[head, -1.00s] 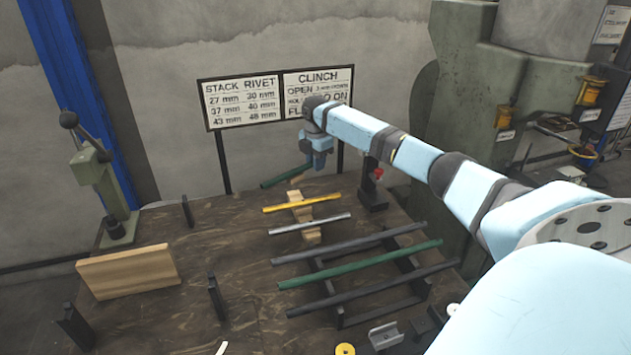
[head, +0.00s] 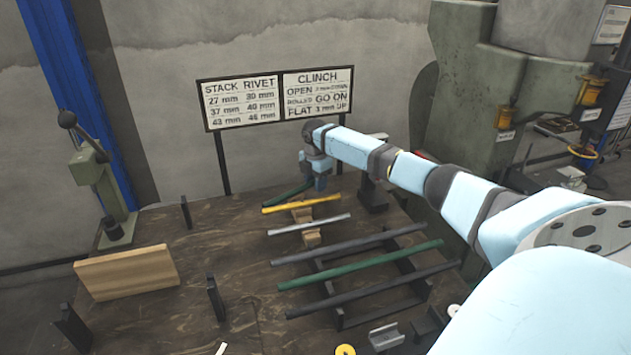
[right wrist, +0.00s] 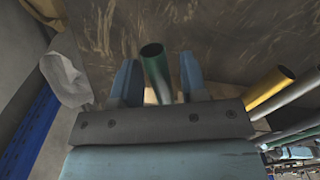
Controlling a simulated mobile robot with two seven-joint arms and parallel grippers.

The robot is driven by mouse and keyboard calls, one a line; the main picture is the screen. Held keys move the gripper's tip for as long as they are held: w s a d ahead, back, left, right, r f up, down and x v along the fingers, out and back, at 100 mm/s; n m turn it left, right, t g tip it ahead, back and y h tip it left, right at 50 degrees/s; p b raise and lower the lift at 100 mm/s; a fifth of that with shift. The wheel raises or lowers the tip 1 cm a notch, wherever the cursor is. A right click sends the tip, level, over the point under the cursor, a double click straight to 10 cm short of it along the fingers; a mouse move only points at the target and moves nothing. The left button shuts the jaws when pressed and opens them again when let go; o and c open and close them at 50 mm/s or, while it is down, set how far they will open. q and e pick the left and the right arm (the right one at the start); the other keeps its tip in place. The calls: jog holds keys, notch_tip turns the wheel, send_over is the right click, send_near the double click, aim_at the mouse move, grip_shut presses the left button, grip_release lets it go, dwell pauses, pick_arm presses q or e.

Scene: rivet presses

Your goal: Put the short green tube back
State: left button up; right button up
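The short green tube (head: 288,194) lies at the back of the table, behind the yellow tube, apparently low on the wooden rest (head: 311,238). My right gripper (head: 320,183) is down at its right end. In the right wrist view the green tube (right wrist: 157,72) runs between the two fingers (right wrist: 160,78), its open end towards the top. Narrow gaps, with tan wood in them, show on both sides of the tube, so the fingers look open around it. The contact under the tube is hidden. My left gripper is not in view.
The yellow tube (head: 301,204) and a silver tube (head: 309,224) lie close in front on the wooden rest. Longer grey and green tubes lie on a dark rack (head: 340,314) nearer. A black stand (head: 372,191) is right of the gripper. A wooden board (head: 128,272) stands left.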

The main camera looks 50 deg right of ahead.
jog(key=shift+r, duration=0.15)
notch_tip(320, 180, up, 12)
jog(key=p, duration=0.1)
dwell(0.5)
dwell(0.4)
